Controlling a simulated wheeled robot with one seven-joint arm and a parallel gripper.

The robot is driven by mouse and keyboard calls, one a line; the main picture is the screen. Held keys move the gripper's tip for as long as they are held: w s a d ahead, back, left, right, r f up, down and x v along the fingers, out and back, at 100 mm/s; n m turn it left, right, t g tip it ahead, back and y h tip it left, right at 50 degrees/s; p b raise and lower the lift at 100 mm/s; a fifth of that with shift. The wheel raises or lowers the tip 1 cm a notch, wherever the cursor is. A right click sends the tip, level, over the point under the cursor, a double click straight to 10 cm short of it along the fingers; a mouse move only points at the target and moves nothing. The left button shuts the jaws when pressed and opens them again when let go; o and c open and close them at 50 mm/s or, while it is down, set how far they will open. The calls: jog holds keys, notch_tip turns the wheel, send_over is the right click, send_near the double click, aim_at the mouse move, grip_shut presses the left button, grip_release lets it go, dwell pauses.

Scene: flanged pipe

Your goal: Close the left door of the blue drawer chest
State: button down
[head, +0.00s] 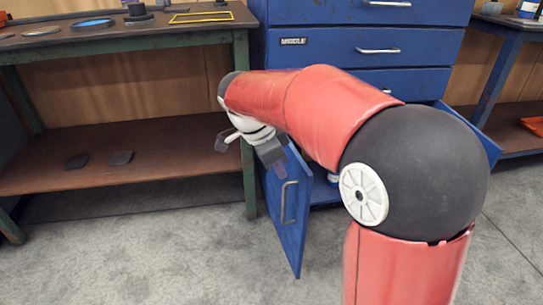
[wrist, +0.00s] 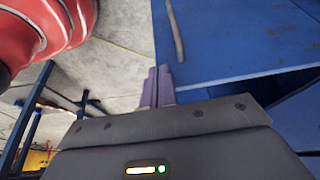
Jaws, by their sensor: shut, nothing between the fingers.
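The blue drawer chest (head: 300,50) stands behind my arm. Its left door (head: 293,238) hangs partly open below the drawers, with its handled face in view and its lower corner towards me. The metal handle (head: 286,201) also shows in the wrist view (wrist: 175,32), on the blue door panel (wrist: 235,40). My gripper (head: 280,169) is at the upper part of this door, on its handled side. Its fingers (wrist: 157,87) are shut together and empty, beside the door's edge in the wrist view. Whether they touch the door I cannot tell.
A workbench (head: 130,45) with a lower shelf (head: 60,165) stands left of the chest, its green leg close to the door. The right door (head: 472,120) is also open, partly behind my arm. Another bench (head: 500,65) stands right. Grey floor (head: 150,250) is clear at front left.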

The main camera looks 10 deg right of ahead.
aim_at(297, 168)
jog(key=shift+w+d+f, duration=0.1)
jog(key=shift+d+f, duration=0.1)
jog(key=shift+d, duration=0.55)
jog(key=shift+w+d+f, duration=0.1)
jog(key=shift+d+f, duration=0.05)
jog(key=shift+d, duration=0.55)
jog(key=shift+w+d+f, duration=0.1)
jog(key=shift+d+f, duration=0.1)
jog(key=shift+d, duration=0.55)
